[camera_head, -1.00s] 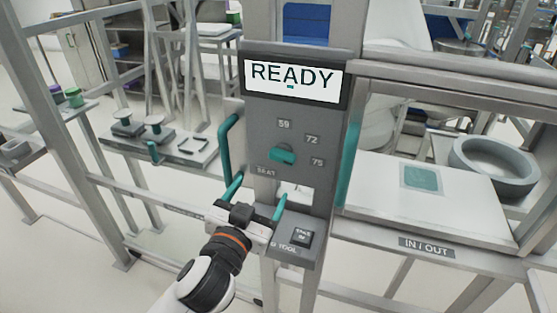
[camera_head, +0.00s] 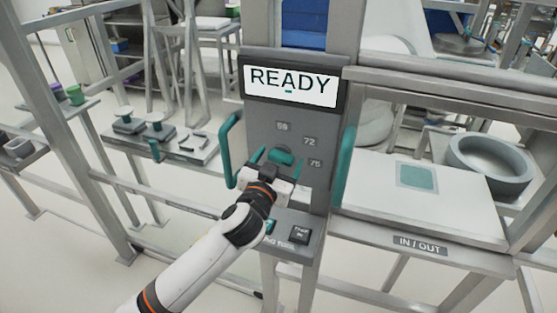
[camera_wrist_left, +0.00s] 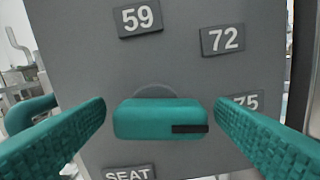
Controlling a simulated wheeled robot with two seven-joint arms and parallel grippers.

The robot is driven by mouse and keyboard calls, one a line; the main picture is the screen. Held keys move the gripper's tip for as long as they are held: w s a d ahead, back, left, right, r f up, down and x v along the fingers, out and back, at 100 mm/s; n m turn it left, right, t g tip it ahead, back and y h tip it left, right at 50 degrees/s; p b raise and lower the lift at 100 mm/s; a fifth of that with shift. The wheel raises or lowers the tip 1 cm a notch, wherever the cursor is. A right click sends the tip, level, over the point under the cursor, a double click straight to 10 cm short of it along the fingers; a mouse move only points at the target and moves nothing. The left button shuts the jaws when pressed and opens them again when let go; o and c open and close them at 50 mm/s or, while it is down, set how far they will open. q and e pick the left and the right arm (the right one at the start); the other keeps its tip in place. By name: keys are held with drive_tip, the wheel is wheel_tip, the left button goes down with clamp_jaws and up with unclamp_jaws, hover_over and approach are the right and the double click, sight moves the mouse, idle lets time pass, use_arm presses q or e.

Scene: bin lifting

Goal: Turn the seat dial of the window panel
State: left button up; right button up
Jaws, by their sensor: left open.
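The window panel (camera_head: 262,125) is a grey upright panel with a screen (camera_head: 290,86) reading READY. Its teal seat dial (camera_head: 281,156) sits below the label 59 and left of the labels 72 and 75. In the left wrist view the dial (camera_wrist_left: 160,119) is a horizontal bar with a black mark at its right end, above a SEAT label (camera_wrist_left: 130,173). My left gripper (camera_head: 279,165) is open in front of the dial. In the wrist view its teal fingers (camera_wrist_left: 160,120) stand on either side of the dial, apart from it. My right gripper is not in view.
Teal handles flank the panel on the left (camera_head: 228,150) and right (camera_head: 344,167). A lower ledge with a button (camera_head: 299,234) juts out below. A white IN / OUT shelf (camera_head: 450,205) with a grey ring (camera_head: 490,165) is at right. A tool tray (camera_head: 190,150) is at left.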

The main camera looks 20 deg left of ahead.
use_arm(q)
drive_tip(key=c, duration=1)
